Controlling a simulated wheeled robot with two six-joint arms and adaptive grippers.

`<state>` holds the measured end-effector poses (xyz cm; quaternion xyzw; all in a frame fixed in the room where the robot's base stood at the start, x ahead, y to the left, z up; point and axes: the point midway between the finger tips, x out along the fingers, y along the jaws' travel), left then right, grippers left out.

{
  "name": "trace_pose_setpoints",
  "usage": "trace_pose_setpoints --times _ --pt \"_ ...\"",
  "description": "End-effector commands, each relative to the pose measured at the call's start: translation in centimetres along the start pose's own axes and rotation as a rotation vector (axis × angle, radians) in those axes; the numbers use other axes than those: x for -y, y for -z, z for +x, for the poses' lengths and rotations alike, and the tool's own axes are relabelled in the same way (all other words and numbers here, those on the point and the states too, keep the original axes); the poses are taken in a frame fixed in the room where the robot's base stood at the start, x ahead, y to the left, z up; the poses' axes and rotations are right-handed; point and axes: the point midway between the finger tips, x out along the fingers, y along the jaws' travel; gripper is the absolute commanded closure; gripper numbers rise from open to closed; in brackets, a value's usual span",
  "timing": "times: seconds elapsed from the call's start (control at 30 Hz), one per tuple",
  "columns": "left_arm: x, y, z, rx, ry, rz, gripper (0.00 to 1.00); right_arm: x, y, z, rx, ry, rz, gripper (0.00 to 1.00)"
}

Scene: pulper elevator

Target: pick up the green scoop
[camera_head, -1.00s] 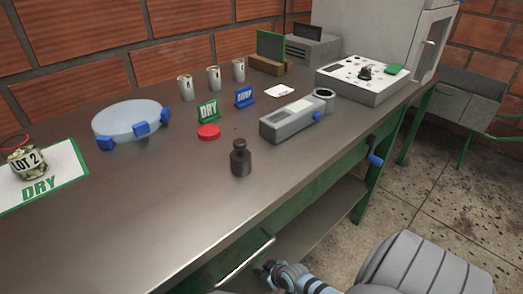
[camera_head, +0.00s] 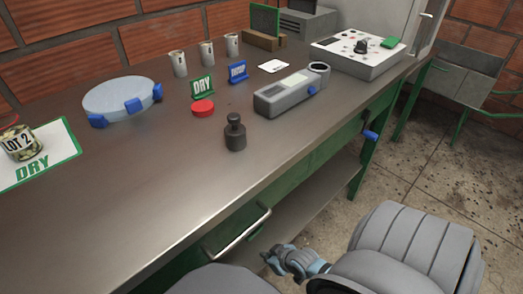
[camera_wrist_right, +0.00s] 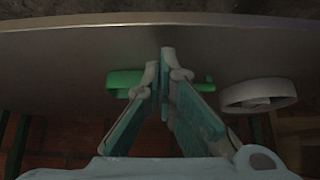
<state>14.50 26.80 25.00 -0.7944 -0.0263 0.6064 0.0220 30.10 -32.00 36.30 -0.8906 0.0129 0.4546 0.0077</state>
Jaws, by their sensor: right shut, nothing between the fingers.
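A green object (camera_wrist_right: 125,79) that looks like the green scoop shows in the right wrist view, low in contrast and partly hidden behind my fingers. A thin green part of it sticks out to the right of them. I cannot make out the scoop in the head view. My right gripper (camera_wrist_right: 165,58) is shut and empty, its tips overlapping the green object in the picture; I cannot tell the gap. In the head view my right gripper (camera_head: 269,259) is beside the bench's front edge, low near the metal handle. My left gripper is not in view.
A pale ring-shaped object (camera_wrist_right: 258,95) sits right of the green one. The metal bench (camera_head: 90,220) has a front handle (camera_head: 238,235) and a blue knob (camera_head: 370,135). On top are a dark weight (camera_head: 235,133), a grey meter (camera_head: 284,95) and a round sieve-like tray (camera_head: 118,99).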

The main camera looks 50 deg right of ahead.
Motion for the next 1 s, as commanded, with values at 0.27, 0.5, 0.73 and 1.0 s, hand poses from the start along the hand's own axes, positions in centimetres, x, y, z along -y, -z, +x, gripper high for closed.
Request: trace_pose_setpoints --times 0.27,0.5,0.73,1.0 --pt "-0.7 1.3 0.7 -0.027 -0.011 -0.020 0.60 -0.1 2.4 2.0 0.001 -0.006 0.003 1.00" --pt "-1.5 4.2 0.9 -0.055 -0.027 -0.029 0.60 -0.1 6.5 5.2 0.002 -0.005 0.003 1.00" --pt "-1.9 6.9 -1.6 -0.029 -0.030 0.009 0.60 -0.1 9.6 7.7 0.006 -0.005 0.003 1.00" --pt "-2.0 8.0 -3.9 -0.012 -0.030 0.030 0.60 -0.2 8.8 8.5 0.007 -0.005 0.003 1.00"
